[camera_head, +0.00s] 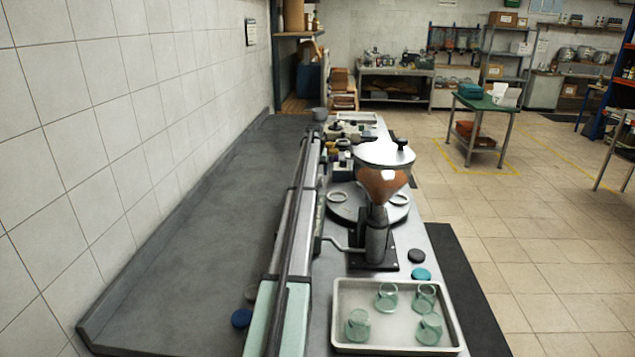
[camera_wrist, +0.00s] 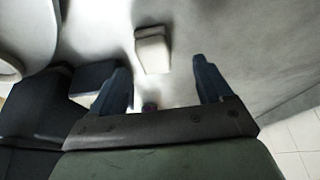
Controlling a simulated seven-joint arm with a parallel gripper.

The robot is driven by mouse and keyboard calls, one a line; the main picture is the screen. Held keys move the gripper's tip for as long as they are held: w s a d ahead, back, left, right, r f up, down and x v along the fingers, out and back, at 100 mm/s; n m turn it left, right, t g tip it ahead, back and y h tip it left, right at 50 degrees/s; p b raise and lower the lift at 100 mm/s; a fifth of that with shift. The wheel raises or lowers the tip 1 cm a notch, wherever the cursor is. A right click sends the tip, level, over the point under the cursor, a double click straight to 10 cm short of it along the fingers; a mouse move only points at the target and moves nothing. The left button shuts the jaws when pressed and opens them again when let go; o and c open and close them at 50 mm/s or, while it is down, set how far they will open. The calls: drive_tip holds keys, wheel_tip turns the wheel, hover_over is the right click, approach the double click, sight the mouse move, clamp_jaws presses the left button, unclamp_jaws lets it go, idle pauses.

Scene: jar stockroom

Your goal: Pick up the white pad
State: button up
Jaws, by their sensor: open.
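In the wrist view, a small white block-shaped pad (camera_wrist: 152,52) lies on a grey surface. My gripper (camera_wrist: 160,66) is open, with one dark blue finger on each side of the view. The pad appears in the gap between the fingertips, nearer the middle than either finger, and no finger touches it in the picture. I cannot tell how far below the fingertips it lies. I cannot pick out the pad or my gripper with certainty in the head view.
In the head view, a metal tray (camera_head: 342,340) holds several green glass jars. A hopper machine (camera_head: 384,185) stands behind it, with a black lid (camera_head: 416,256) and a teal lid (camera_head: 421,274) nearby. Small items crowd the bench's far end. The left grey counter (camera_head: 200,235) is mostly clear.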

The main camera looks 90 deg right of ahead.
drive_tip(key=shift+s+x, duration=0.2)
drive_tip(key=shift+x, duration=1.15)
drive_tip(key=shift+s+x, duration=0.15)
drive_tip(key=shift+x, duration=1.2)
drive_tip(key=shift+d+r, duration=0.15)
drive_tip(key=shift+c, duration=0.4)
drive_tip(key=c, duration=1)
